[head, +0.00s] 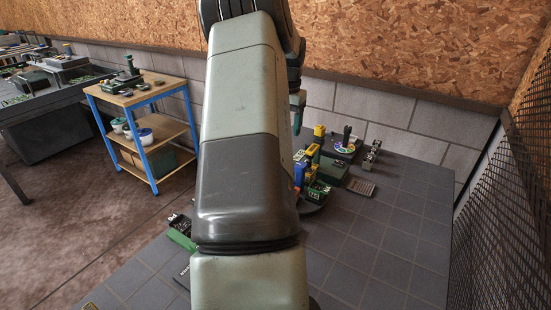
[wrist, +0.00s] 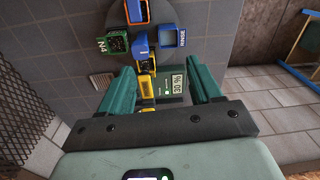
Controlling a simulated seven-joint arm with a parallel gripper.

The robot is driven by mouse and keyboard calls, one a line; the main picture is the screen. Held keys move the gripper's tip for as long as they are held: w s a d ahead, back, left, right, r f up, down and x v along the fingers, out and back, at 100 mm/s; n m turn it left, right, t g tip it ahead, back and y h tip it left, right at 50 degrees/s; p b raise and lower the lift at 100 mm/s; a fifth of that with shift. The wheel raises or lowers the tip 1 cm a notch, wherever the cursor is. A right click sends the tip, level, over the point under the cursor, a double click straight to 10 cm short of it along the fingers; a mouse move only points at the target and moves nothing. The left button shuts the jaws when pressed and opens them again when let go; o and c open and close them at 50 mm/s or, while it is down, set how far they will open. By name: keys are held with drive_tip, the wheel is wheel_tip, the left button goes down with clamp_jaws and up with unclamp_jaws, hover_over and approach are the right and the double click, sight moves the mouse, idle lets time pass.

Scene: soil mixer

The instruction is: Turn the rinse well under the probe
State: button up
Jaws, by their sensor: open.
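My gripper (wrist: 164,72) is open in the wrist view, its two green fingers spread with nothing held between them. Beyond the fingertips is a dark round turntable (wrist: 188,15) carrying several small square wells. The blue rinse well (wrist: 172,37), labelled RINSE, is on the right; a green well marked N4 (wrist: 115,42) is on the left. A yellow and blue upright part (wrist: 145,62), apparently the probe stand, rises between them; which well lies under its tip I cannot tell. In the head view my gripper (head: 298,110) hangs above the station, and my arm hides part of the turntable (head: 309,207).
A green box with a readout (wrist: 179,88) stands beside the yellow post. In the head view, a round-topped device (head: 344,147) and a small metal stand (head: 373,153) are behind the station. The tiled bench (head: 400,235) is clear at right; a mesh screen (head: 505,220) borders it.

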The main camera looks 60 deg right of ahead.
drive_tip(key=m, duration=0.1)
hover_over(301, 165)
wheel_tip(301, 165, down, 5)
wheel_tip(301, 165, down, 10)
drive_tip(key=shift+d+f, duration=0.1)
drive_tip(key=shift+f, duration=0.05)
clamp_jaws()
idle(0.3)
